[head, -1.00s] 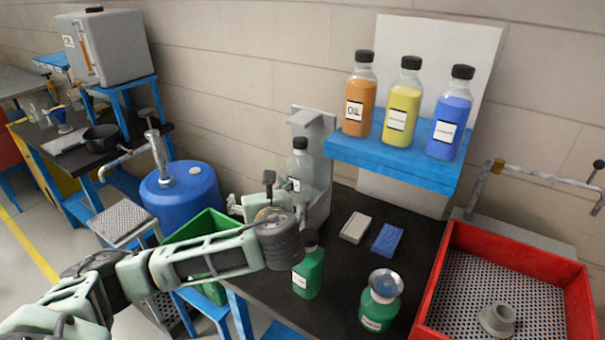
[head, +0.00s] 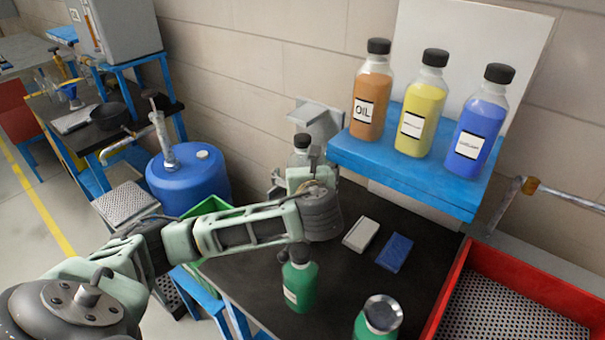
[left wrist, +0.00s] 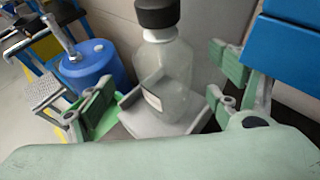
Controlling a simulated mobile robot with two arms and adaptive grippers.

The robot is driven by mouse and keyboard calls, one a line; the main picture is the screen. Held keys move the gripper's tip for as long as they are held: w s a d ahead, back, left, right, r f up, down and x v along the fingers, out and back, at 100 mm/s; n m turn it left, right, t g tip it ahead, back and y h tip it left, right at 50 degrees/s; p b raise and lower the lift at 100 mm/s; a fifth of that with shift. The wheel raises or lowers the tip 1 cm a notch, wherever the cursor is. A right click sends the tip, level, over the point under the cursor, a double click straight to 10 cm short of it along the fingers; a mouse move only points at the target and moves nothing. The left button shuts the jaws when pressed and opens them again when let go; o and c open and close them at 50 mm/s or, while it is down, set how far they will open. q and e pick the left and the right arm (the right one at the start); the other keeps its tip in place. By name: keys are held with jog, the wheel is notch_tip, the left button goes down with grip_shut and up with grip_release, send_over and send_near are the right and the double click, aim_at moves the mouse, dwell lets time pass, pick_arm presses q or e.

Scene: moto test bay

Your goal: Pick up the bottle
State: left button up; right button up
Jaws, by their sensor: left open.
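A clear, colourless bottle (head: 301,157) with a black cap stands on a grey stand (head: 322,122) against the wall. In the left wrist view the clear bottle (left wrist: 168,75) is upright, with a white label, on the stand's pale base (left wrist: 150,122). My left gripper (head: 300,181) is open in front of it in the head view and hides its lower part. In the left wrist view one finger of the left gripper (left wrist: 165,98) shows on each side of the bottle, with gaps between. My right gripper is not in view.
Orange (head: 371,92), yellow (head: 421,105) and blue (head: 481,118) bottles stand on a blue shelf (head: 400,168) to the right. Green bottles (head: 300,285) (head: 378,318) stand on the black table, near a red tray (head: 445,300). A blue drum (head: 187,180) is at the left.

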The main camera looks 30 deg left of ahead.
pick_arm(q)
jog(key=x, duration=0.4)
jog(key=shift+w+d+f+p, duration=0.15)
jog(key=shift+w+d+p, duration=0.05)
jog(key=shift+p, duration=0.15)
jog(key=c, duration=1.3)
jog(key=shift+c, duration=0.2)
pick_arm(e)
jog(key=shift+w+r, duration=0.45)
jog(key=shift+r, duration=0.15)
